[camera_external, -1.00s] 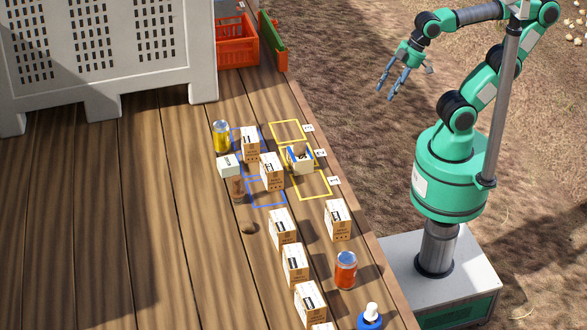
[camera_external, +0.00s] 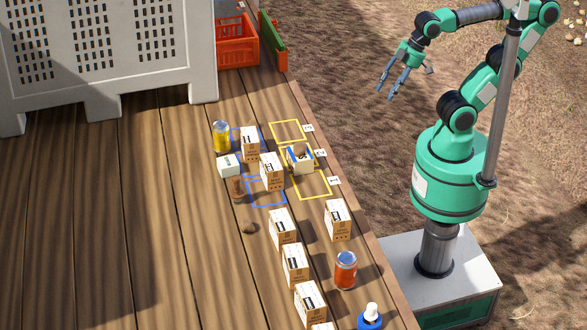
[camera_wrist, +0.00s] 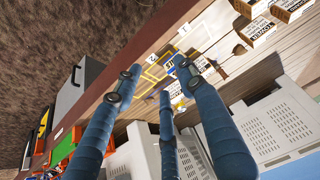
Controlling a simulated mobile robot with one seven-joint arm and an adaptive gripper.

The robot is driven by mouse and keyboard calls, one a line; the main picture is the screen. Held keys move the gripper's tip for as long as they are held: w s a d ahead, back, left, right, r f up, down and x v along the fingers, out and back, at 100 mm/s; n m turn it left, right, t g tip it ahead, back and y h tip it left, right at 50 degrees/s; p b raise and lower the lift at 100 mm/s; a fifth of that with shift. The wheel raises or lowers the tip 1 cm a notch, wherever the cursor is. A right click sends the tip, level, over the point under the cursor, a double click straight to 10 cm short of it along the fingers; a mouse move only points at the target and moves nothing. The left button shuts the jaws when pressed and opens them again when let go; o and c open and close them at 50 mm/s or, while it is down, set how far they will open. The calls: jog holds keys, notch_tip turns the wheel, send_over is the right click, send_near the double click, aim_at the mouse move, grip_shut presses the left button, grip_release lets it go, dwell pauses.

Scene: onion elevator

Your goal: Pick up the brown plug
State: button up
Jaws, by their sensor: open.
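Two small brown things lie on the wooden deck in the external view, and I cannot tell for sure which is the plug. One is a short upright brown cylinder (camera_external: 238,188) just below a small white box (camera_external: 229,165). The other is a rounded brown lump (camera_external: 249,227) lying apart, lower down. My gripper (camera_external: 392,92) is open and empty, off the deck to the right, fingers pointing down and left. In the wrist view my gripper (camera_wrist: 160,78) has its fingers spread with nothing between them.
Several brown-and-white cartons (camera_external: 270,171), a yellow can (camera_external: 221,136), an orange can (camera_external: 345,270) and a blue bottle (camera_external: 369,318) stand on the deck. A large grey crate (camera_external: 110,60) and an orange crate (camera_external: 237,45) are behind. The deck's left part is clear.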

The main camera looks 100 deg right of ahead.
jog(key=shift+o, duration=0.7)
jog(key=shift+w+r, duration=0.1)
jog(key=shift+r, duration=0.05)
jog(key=w+a+r+g+p, duration=0.1)
jog(key=w+r+p, duration=0.55)
jog(key=w, duration=0.75)
jog(key=m+g+p, duration=0.3)
jog(key=g+p, duration=0.2)
jog(key=p, duration=0.6)
send_over(237, 177)
jog(key=f, duration=1.8)
jog(key=shift+s, duration=0.35)
jog(key=shift+w+a+f, duration=0.1)
jog(key=shift+w+f, duration=0.2)
jog(key=shift+f, duration=0.35)
